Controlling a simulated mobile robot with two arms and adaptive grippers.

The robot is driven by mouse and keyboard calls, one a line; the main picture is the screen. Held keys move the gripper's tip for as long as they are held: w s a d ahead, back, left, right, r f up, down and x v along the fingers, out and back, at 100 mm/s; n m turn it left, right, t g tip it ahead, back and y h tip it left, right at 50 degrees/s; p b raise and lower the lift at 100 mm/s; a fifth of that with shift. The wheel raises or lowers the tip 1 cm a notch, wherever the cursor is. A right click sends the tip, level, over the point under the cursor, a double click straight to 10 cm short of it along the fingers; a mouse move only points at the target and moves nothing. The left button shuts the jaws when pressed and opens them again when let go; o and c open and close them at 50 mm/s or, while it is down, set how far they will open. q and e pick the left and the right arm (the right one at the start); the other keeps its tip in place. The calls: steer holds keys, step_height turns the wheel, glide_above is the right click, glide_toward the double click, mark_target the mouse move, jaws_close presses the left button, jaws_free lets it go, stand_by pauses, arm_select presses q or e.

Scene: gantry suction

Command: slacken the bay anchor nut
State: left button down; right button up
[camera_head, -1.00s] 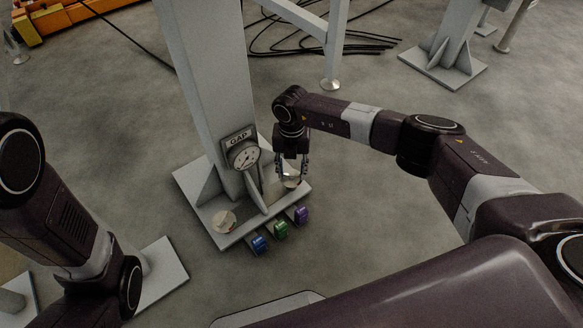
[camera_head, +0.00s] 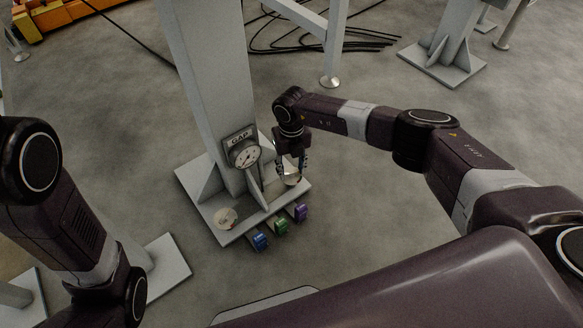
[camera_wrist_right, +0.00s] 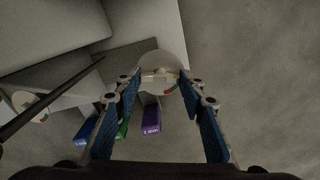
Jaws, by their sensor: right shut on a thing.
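The bay anchor nut (camera_wrist_right: 160,77) shows in the right wrist view as a pale bar-like piece on a round pale disc with a red and green mark. In the head view the disc (camera_head: 292,179) lies on the right part of the grey column's base plate (camera_head: 236,236). My right gripper (camera_head: 292,172) points down over it, its blue-padded fingers on either side; its fingertips (camera_wrist_right: 158,80) are shut on the nut. Finger contact is partly hidden. A second pale disc (camera_head: 225,218) lies on the plate's left part. My left gripper is out of view.
A dial gauge marked GAP (camera_head: 245,156) is on the column (camera_head: 207,70), close left of my right gripper. Blue (camera_head: 260,241), green (camera_head: 281,227) and purple (camera_head: 300,212) blocks sit along the plate's front edge. Stiffener fins rise from the plate.

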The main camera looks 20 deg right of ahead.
mark_target(291, 171)
steer(key=o, duration=1.2)
steer(key=shift+c, duration=0.2)
steer(key=shift+r, duration=0.1)
step_height(291, 171, up, 12)
